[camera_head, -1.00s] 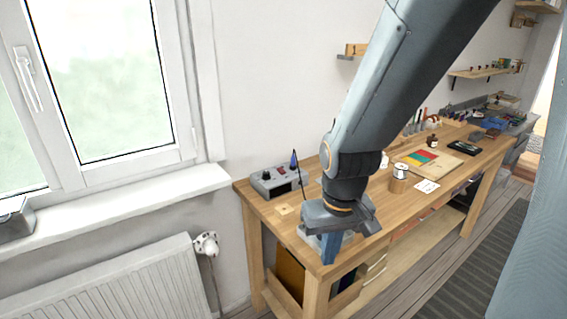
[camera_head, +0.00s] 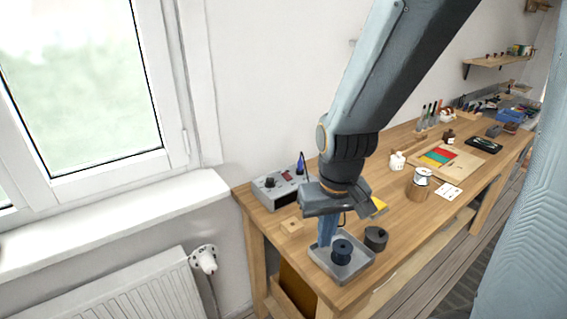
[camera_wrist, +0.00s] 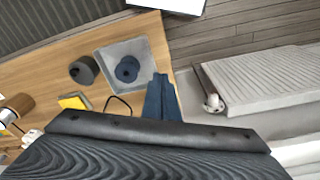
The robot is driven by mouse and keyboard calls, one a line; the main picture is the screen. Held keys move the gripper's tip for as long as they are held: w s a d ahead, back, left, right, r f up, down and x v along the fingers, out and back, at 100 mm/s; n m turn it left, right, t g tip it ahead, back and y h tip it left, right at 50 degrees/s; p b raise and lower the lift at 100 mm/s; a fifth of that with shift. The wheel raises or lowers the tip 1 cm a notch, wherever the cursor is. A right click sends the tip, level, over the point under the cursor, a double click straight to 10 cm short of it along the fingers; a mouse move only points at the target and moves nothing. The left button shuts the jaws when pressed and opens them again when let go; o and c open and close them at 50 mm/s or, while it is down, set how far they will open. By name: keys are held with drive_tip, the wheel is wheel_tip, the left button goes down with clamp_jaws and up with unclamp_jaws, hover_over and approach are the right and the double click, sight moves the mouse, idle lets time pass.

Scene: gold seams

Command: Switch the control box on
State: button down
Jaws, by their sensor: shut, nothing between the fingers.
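The control box (camera_head: 276,186) is a grey box with dark knobs and a small red display. It stands at the back left corner of the workbench, against the wall, with a blue-handled tool upright beside it. My gripper (camera_head: 327,236) points down over the near left part of the bench, to the right of and nearer than the box. Its blue fingers are together with nothing between them; they also show in the wrist view (camera_wrist: 161,98). The box is not visible in the wrist view. Whether the box is on cannot be told.
A grey tray (camera_head: 359,268) with a dark spool (camera_head: 342,251) lies below my gripper. The window sill (camera_head: 120,220) and radiator (camera_head: 130,290) lie left.

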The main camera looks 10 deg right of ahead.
wheel_tip(320, 180, up, 9)
drive_tip(key=m+b, duration=0.1)
drive_tip(key=m, duration=1.3)
hover_over(284, 174)
drive_tip(key=s+d, duration=0.1)
drive_tip(key=s, duration=0.2)
drive_tip(key=shift+w+d+y, duration=0.1)
drive_tip(key=shift+d+y, duration=0.05)
drive_tip(key=shift+y, duration=0.25)
drive_tip(key=f+p, duration=0.1)
drive_tip(key=f, duration=0.3)
drive_tip(key=w+f+p, duration=0.1)
drive_tip(key=f+p, duration=0.1)
drive_tip(key=f, duration=0.3)
drive_tip(key=w+a+f+p, duration=0.1)
drive_tip(key=f, duration=0.3)
drive_tip(key=shift+f+p, duration=0.15)
drive_tip(key=shift+p, duration=0.2)
drive_tip(key=shift+w+f, duration=0.1)
drive_tip(key=shift+f, duration=0.1)
